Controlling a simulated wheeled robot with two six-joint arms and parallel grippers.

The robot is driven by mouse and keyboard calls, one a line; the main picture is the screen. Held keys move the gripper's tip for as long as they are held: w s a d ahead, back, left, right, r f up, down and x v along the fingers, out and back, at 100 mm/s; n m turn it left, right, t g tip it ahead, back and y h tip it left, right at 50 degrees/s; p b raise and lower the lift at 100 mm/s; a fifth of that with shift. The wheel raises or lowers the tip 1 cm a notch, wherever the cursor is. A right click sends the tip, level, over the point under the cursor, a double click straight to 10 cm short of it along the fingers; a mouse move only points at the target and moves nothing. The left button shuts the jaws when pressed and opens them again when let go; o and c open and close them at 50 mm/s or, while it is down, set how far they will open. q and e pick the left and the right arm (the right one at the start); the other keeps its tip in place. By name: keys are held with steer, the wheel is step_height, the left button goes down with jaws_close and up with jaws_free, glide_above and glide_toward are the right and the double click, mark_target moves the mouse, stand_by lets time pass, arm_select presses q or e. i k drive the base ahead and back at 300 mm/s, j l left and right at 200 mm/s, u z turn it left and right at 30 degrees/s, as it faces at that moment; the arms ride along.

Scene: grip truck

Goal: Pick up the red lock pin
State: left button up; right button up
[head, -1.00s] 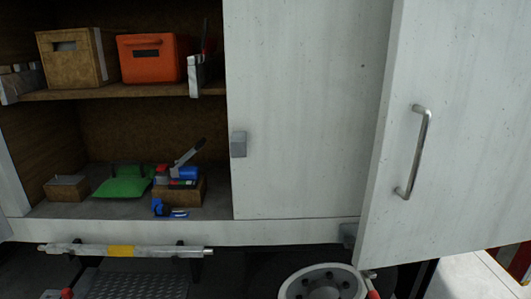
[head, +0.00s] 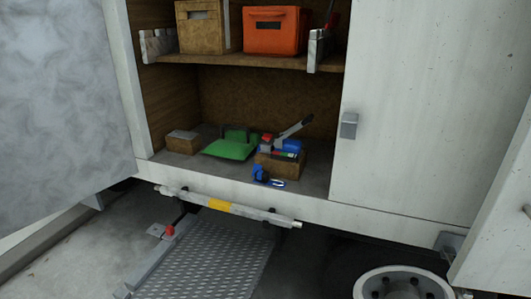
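A small red knob-like part (head: 169,230), which looks like the red lock pin, sits at the upper left of the ribbed metal step (head: 205,262), below the truck's cargo opening. It is small, and its exact shape is hard to tell. Neither of my grippers is in the head view.
A metal bar with a yellow band (head: 219,206) runs across above the step. An orange crate (head: 274,38) stands on the shelf. An open door (head: 60,110) stands left.

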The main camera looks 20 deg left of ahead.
mark_target(170, 230)
steer(key=u, duration=1.55)
steer(key=i+l+z, duration=0.15)
steer(key=i+z, duration=0.55)
steer(key=i, duration=0.2)
